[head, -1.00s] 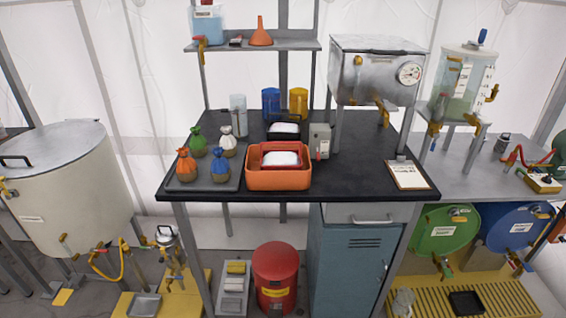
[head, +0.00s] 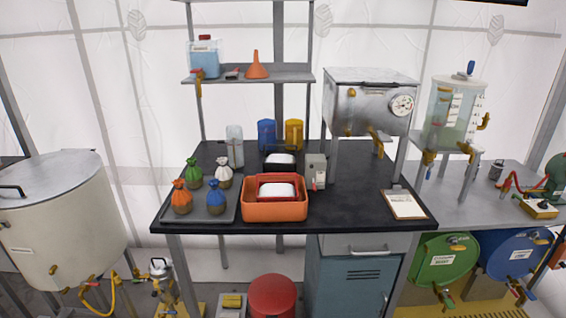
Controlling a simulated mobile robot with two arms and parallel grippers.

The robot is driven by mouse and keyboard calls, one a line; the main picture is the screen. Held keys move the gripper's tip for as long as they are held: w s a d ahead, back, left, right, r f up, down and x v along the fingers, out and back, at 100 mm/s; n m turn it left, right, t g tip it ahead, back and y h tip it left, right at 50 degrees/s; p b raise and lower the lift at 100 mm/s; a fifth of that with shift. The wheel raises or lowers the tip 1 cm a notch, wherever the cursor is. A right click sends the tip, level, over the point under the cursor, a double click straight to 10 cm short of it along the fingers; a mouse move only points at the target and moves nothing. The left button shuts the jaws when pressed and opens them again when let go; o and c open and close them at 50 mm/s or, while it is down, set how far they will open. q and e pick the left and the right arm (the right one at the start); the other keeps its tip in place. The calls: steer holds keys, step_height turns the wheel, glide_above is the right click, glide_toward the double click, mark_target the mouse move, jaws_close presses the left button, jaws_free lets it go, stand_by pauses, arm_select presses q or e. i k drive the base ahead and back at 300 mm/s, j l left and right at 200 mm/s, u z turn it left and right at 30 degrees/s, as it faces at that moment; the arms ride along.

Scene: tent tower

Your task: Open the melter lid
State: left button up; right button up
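A grey metal box with a round dial (head: 365,103), which looks like the melter, stands on legs above the right back of the black workbench. Its flat lid (head: 372,75) lies shut on top. A brass tap (head: 377,137) sits low on its front. No label on it can be read. Neither of my grippers is in view.
The black bench (head: 345,214) holds an orange tray (head: 275,212), a tray of tied bags (head: 240,209), jugs and a clipboard (head: 405,204). A clear tank (head: 452,118) stands right of the box. A large lidded drum (head: 62,222) stands at left.

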mark_target(369, 77)
steer(key=i+l, duration=0.75)
steer(key=i, duration=0.25)
steer(key=l+z, duration=0.05)
